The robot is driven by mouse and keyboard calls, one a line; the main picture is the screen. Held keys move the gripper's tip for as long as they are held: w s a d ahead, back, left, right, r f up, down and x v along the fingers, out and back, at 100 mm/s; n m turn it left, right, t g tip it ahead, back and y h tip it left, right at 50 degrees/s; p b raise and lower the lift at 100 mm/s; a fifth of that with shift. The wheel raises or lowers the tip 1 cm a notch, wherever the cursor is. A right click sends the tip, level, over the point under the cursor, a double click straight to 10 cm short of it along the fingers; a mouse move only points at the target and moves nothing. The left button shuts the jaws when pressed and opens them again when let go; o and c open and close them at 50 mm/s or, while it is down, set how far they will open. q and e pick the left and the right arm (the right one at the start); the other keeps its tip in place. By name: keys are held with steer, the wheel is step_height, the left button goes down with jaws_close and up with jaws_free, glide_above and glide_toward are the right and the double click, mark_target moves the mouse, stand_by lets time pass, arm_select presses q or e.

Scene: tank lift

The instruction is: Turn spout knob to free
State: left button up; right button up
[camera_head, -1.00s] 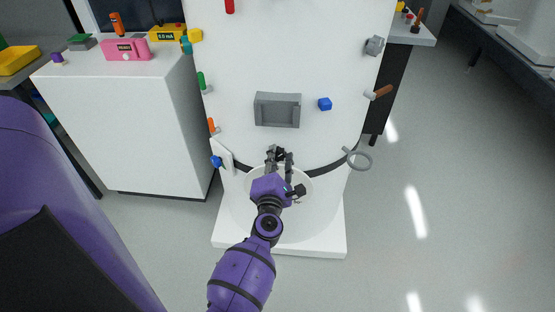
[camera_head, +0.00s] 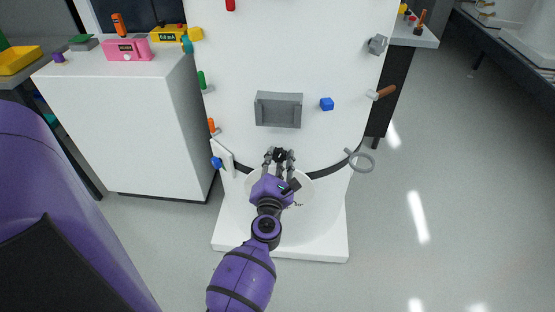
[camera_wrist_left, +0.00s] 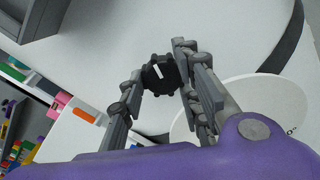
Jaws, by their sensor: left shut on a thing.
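The spout knob is a small black ribbed knob with a white pointer mark, low on the front of the white tank (camera_head: 310,40). It shows best in the left wrist view (camera_wrist_left: 158,74), where the white mark slants. In the head view it is a dark spot (camera_head: 280,155) between the fingers. My left gripper (camera_head: 279,158) has one finger on each side of the knob and is shut on it. Its fingers also show in the left wrist view (camera_wrist_left: 160,82). My right gripper is in neither current view.
A grey ring (camera_head: 361,162) sits to the right, a blue knob (camera_head: 217,162) to the left. A white round plate (camera_wrist_left: 245,100) lies close beside my fingers. A white cabinet (camera_head: 125,125) stands left.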

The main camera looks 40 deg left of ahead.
arm_select(q)
steer(key=shift+a+r, duration=0.2)
steer(key=shift+r, duration=0.2)
steer(key=o, duration=1)
steer(key=shift+o, duration=0.2)
steer(key=shift+f, duration=0.1)
steer(key=shift+d+f, duration=0.1)
steer(key=shift+f, duration=0.05)
steer(key=v, duration=1.2)
